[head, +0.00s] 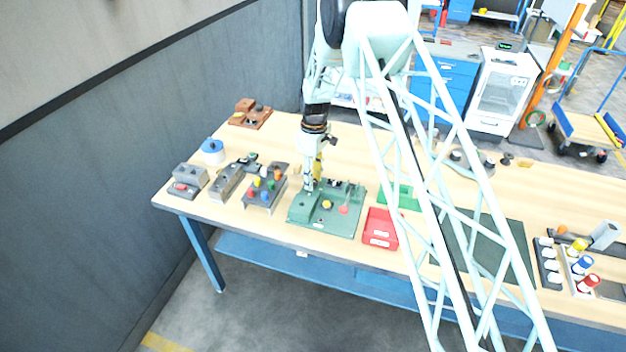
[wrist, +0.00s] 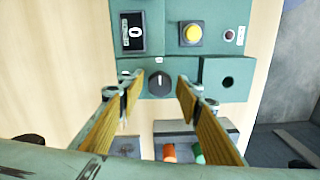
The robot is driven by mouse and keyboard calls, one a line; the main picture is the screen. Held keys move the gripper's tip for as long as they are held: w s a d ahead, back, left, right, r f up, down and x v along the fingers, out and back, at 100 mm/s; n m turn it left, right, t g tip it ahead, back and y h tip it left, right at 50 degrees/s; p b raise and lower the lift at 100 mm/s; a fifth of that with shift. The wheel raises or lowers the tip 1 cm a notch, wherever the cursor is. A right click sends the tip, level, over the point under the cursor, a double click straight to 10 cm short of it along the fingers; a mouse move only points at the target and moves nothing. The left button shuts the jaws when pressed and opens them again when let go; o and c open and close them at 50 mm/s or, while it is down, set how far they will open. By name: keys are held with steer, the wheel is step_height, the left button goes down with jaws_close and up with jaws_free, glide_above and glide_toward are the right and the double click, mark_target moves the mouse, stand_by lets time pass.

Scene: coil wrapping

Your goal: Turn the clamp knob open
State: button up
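The green winding fixture (head: 335,222) stands on the table in the head view, and its panel (wrist: 185,12) fills the upper middle of the wrist view. A round black knob (wrist: 160,85) with a pale pointer mark sits on the panel's near part. My gripper (wrist: 158,82) is open, with its two yellow-padded fingers left and right of the knob; I see a gap on each side and cannot judge the height. In the head view my gripper (head: 312,185) points down over the fixture's back left, and I cannot make out the knob there.
A grey block with coloured knobs (head: 265,190) stands left.

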steer(key=c, duration=0.6)
steer(key=shift+c, duration=0.2)
steer(key=shift+f+m+b, duration=0.1)
steer(key=shift+m+b, duration=0.4)
steer(key=shift+b, duration=0.1)
steer(key=m+b, duration=0.2)
steer(key=b, duration=0.1)
steer(key=shift+m, duration=0.4)
steer(key=m+b, duration=0.3)
steer(key=m, duration=0.1)
steer(key=shift+m, duration=0.3)
steer(key=m+b, duration=0.2)
steer(key=m, duration=0.3)
steer(key=shift+s+a+b, duration=0.1)
steer(key=shift+b, duration=0.2)
steer(key=shift+m+b, duration=0.7)
steer(key=shift+m, duration=1.6)
steer(key=shift+t, duration=0.3)
